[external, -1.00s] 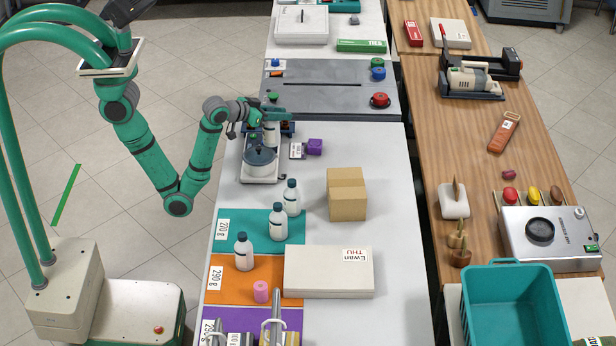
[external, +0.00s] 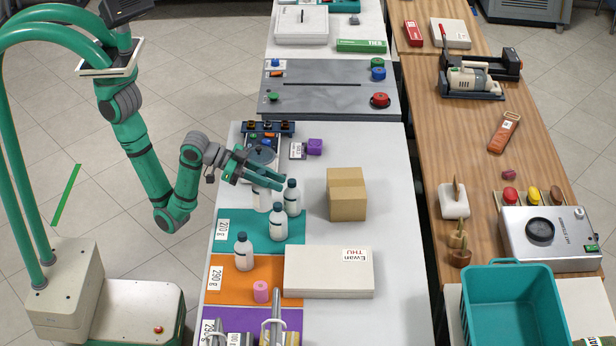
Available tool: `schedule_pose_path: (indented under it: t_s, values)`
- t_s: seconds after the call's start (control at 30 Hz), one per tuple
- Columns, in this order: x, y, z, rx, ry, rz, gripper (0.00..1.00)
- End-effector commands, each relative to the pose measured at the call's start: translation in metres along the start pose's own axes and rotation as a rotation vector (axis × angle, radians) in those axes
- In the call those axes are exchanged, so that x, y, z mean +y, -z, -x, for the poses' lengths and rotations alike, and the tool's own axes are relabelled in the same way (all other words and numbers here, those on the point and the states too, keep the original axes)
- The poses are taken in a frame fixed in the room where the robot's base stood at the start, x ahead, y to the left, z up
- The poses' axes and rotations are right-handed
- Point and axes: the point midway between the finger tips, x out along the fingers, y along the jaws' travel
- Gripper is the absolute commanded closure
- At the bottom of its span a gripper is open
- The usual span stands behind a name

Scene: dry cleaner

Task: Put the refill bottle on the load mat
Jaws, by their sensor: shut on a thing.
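My gripper (external: 266,180) is shut on a white bottle (external: 262,200), held upright near the far edge of the teal mat (external: 228,243) labelled 270 g. I cannot tell whether its base touches the surface. Two similar white bottles with dark caps stand close to its right, a farther one (external: 292,199) and a nearer one (external: 277,225) on the teal mat. Another bottle (external: 243,254) stands on the orange mat (external: 228,290) labelled 290 g. A purple mat (external: 240,318) lies nearer. No mat is readable as the load mat.
A cardboard box (external: 347,197) and a flat white box (external: 328,275) stand right of the mats. A pink cylinder (external: 261,291) is on the orange mat. The table's right front is clear.

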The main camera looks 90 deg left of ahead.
Motion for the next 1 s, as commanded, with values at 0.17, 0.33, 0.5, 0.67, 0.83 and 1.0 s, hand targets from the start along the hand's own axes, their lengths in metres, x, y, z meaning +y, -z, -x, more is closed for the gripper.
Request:
schedule_pose_path:
  t_s: [0.17, 0.33, 0.5, 0.67, 0.83, 1.0]
  values:
    - [0.084, -0.008, 0.022, 0.002, -0.157, -0.065, 1.00]
    - [0.154, -0.021, 0.052, 0.002, -0.297, -0.122, 1.00]
    - [0.205, -0.033, 0.081, 0.002, -0.403, -0.167, 1.00]
    - [0.236, -0.042, 0.102, 0.001, -0.472, -0.196, 1.00]
    - [0.255, -0.055, 0.114, -0.003, -0.514, -0.216, 1.00]
    - [0.253, -0.071, 0.106, -0.002, -0.512, -0.214, 1.00]
